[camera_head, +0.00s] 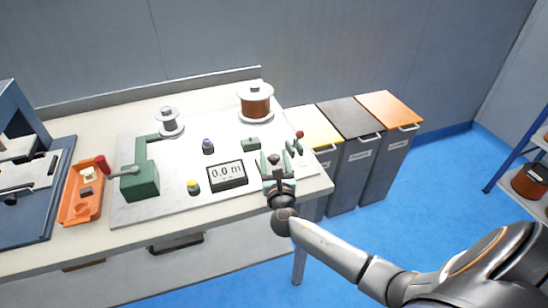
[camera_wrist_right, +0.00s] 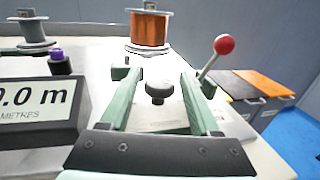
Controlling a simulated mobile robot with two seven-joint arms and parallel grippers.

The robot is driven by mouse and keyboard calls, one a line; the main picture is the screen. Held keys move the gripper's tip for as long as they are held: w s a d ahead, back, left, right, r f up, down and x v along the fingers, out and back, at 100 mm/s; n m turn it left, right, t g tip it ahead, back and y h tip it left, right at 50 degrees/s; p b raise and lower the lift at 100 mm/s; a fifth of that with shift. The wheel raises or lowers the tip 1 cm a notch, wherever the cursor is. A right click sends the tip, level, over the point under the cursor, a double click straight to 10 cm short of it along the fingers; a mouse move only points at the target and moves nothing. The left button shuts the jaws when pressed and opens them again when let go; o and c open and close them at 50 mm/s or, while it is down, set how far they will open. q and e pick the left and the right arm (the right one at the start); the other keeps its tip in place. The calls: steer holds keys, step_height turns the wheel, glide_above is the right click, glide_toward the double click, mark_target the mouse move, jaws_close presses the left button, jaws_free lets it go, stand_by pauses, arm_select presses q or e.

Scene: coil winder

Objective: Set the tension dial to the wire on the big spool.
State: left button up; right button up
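The big spool (camera_head: 256,106), wound with copper-brown wire, stands upright at the back right of the winder board; it also shows in the wrist view (camera_wrist_right: 149,30). A small dark knob (camera_wrist_right: 158,92), which looks like the tension dial, sits on a pale plate; in the head view the knob (camera_head: 274,158) is small. Its markings are not readable. My right gripper (camera_head: 277,166) is open over the plate; in the wrist view its green fingers (camera_wrist_right: 160,80) appear on either side of the knob, with visible gaps. My left gripper is not in view.
A red-tipped lever (camera_wrist_right: 222,46) rises close to the right finger. A meter reading 0.0 m (camera_head: 227,175) stands left of my gripper. A small grey spool (camera_head: 168,122), a green crank unit (camera_head: 140,183) and an orange tray (camera_head: 76,209) lie farther left. Bins (camera_head: 390,108) stand beyond the table.

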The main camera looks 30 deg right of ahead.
jaws_close()
